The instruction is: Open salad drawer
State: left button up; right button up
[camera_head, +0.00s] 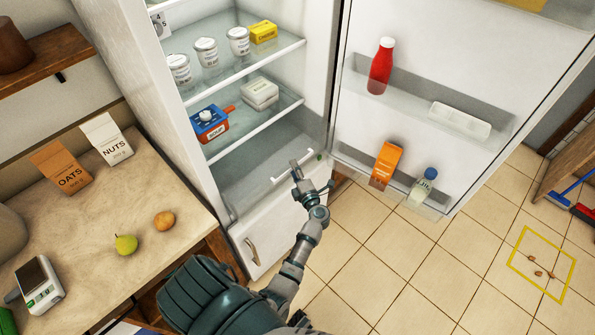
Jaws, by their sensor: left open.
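The refrigerator stands open. Low inside it is the pale salad drawer (251,192), with a thin white bar handle (279,179) across its front. The drawer looks shut. My left gripper (294,166) is open at the right part of this handle. Its fingers overlap the bar in the picture, and I cannot tell whether they touch it. The hand hides part of the handle and the drawer's right side. My right gripper is not in view.
Below is a white front with a metal handle (252,251). The open door (440,60) at right holds a red bottle (381,66), an orange carton (385,166) and a clear bottle (422,187). A counter (117,205) stands left. The tiled floor ahead is mostly clear.

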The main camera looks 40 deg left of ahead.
pick_arm(q)
jog(key=v, duration=1.1)
jog(key=shift+s+d+f, duration=0.15)
jog(key=shift+s, duration=0.1)
